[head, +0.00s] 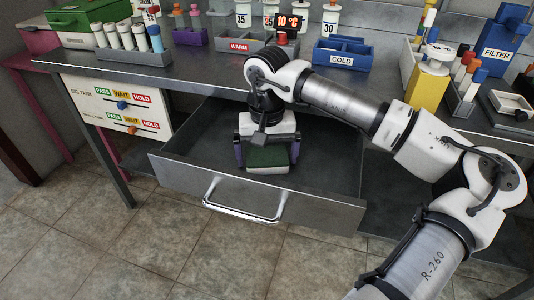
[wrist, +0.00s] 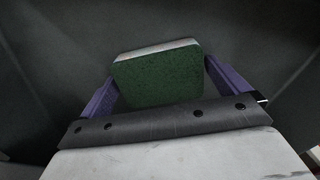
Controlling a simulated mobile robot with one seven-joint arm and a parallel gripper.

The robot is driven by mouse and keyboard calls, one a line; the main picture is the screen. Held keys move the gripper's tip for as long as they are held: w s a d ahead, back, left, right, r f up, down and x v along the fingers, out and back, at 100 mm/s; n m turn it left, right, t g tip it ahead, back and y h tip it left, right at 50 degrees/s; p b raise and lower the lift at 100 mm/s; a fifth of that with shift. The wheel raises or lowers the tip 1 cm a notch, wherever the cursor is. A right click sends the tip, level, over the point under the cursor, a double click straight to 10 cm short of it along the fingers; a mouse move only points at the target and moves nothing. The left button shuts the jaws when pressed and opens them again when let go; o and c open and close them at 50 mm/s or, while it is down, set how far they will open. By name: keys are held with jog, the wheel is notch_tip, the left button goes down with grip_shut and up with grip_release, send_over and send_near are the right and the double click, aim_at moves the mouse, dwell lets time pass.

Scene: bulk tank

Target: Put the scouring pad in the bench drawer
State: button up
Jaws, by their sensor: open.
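The green scouring pad (head: 268,158) with a pale layer is inside the pulled-out bench drawer (head: 250,208). In the wrist view the pad (wrist: 158,75) shows between my two purple fingers, with the dark drawer floor beyond it. My gripper (head: 267,156) points down into the drawer with its fingers open, one on each side of the pad. Whether the pad rests fully on the drawer floor is hard to tell. The drawer's metal handle (head: 243,205) faces the front.
The bench top (head: 205,62) above the drawer holds a WARM rack (head: 240,45), a blue COLD rack (head: 341,58), a tube rack (head: 133,55) and a yellow container (head: 427,88). A PASS/WAIT/HOLD panel (head: 118,108) stands left of the drawer. Tiled floor is clear in front.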

aim_at(267, 155)
notch_tip(267, 155, up, 12)
jog(key=p, duration=0.1)
jog(key=shift+r, duration=0.15)
dwell(1.3)
